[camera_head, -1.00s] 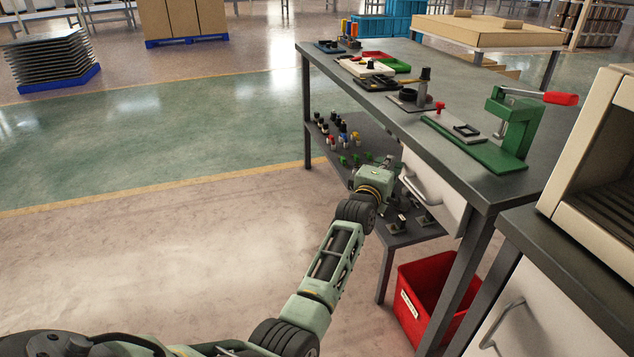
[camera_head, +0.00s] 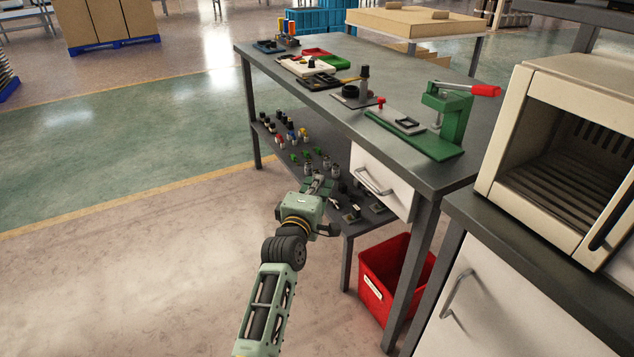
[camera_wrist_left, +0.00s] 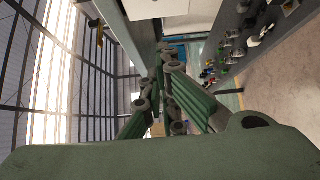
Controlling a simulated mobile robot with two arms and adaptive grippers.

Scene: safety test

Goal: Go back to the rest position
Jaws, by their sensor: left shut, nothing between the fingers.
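My left gripper (camera_head: 318,188) is in the head view, its arm coming up from the bottom. It is at the near edge of the workbench's lower shelf (camera_head: 335,218), in front of the small parts there; I cannot tell whether it touches any. In the left wrist view its green fingers (camera_wrist_left: 165,80) are shut, with nothing between them. My right gripper is in neither view.
The workbench (camera_head: 335,105) carries a green press (camera_head: 447,118) and several tools. A drawer (camera_head: 382,180) hangs under its top. A red bin (camera_head: 385,275) stands below. A beige oven (camera_head: 570,150) stands on a cabinet at right. The floor (camera_head: 130,260) at left is clear.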

